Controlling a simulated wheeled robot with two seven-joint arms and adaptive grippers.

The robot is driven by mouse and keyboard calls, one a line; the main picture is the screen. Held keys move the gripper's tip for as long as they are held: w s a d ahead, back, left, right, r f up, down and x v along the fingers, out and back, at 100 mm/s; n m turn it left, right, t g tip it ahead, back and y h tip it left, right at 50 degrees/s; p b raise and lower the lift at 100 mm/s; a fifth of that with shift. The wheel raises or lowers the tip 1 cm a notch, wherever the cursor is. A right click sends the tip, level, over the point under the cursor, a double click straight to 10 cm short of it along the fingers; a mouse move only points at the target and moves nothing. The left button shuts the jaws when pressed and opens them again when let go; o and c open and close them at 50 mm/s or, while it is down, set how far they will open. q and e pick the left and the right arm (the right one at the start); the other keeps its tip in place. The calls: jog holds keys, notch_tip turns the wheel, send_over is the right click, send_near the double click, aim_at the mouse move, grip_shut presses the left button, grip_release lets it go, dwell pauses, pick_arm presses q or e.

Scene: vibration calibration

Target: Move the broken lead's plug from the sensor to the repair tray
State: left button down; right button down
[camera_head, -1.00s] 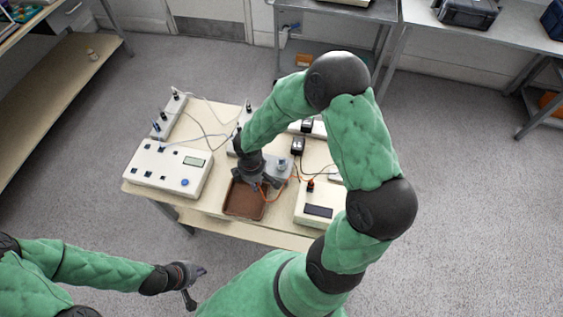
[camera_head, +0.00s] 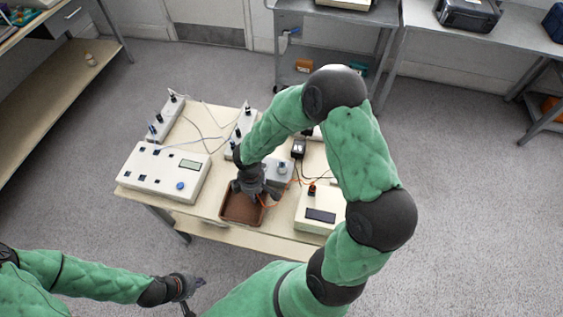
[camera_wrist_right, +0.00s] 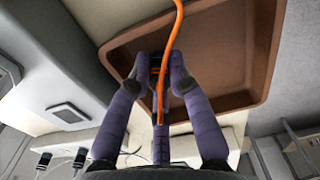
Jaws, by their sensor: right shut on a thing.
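My right gripper (camera_head: 258,194) is shut on a small dark plug (camera_wrist_right: 155,72), mostly hidden between the fingers. In the right wrist view the orange lead (camera_wrist_right: 177,30) runs from between the fingers (camera_wrist_right: 158,68) across the tray. The brown repair tray (camera_head: 229,212) is on the table, just below and left of the right gripper in the head view; its rim also shows in the wrist view (camera_wrist_right: 262,62). A grey block with a round top, likely the sensor (camera_head: 281,168), stands beside the gripper. My left gripper (camera_head: 190,284) is off the table at lower left; its opening is unclear.
A white box with a display (camera_head: 163,172) stands left of the tray and another white box (camera_head: 318,212) right of it. Socket strips with plugs (camera_head: 163,118) and thin cables lie behind. My right arm covers the table's right side.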

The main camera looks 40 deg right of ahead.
jog(key=shift+f+b, duration=0.4)
dwell(0.3)
jog(key=c, duration=1.1)
grip_release()
jog(key=shift+o, duration=0.2)
jog(key=shift+r, duration=0.15)
jog(key=shift+r+p, duration=2.1)
jog(key=shift+r, duration=0.3)
notch_tip(320, 180, up, 12)
